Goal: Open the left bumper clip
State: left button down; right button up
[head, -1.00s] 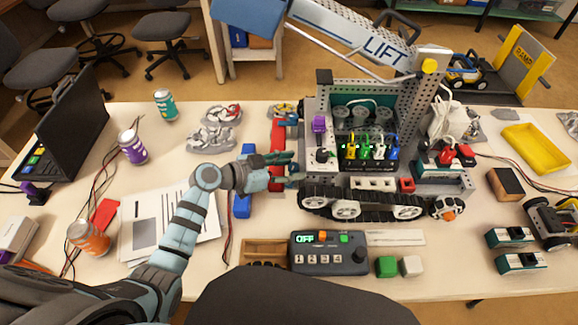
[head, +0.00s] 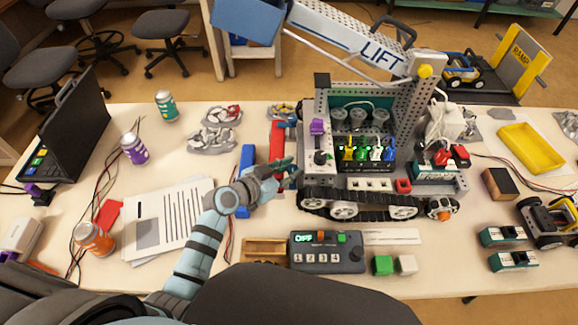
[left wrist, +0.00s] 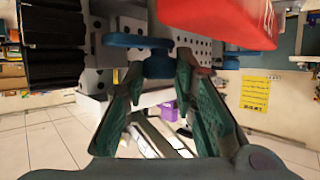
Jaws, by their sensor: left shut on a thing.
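My left gripper (head: 290,172) is at the left end of the tracked robot (head: 355,205), beside the near end of the red bumper (head: 277,140). In the left wrist view its two green fingers (left wrist: 157,68) close on the rounded end of a blue clip (left wrist: 140,41). The clip lies against the robot's grey perforated frame. The red bumper (left wrist: 220,20) is close above the right finger. In the head view the fingers largely hide the clip. My right gripper is not in view.
A blue bar (head: 245,165) lies just left of the red bumper. A control box (head: 325,253) reading OFF stands in front of the robot. Papers (head: 170,215) and cans are on the left. The lift arm (head: 350,35) reaches over the table's back.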

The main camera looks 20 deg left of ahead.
pick_arm(q)
jog(key=c, duration=1.3)
grip_release()
jog(key=v, duration=0.8)
jog(key=shift+a, duration=0.15)
jog(key=x, duration=0.7)
jog(key=shift+w+d+f, duration=0.1)
jog(key=shift+w+d, duration=0.1)
jog(key=shift+d, duration=0.05)
jog(key=shift+s+a, duration=0.1)
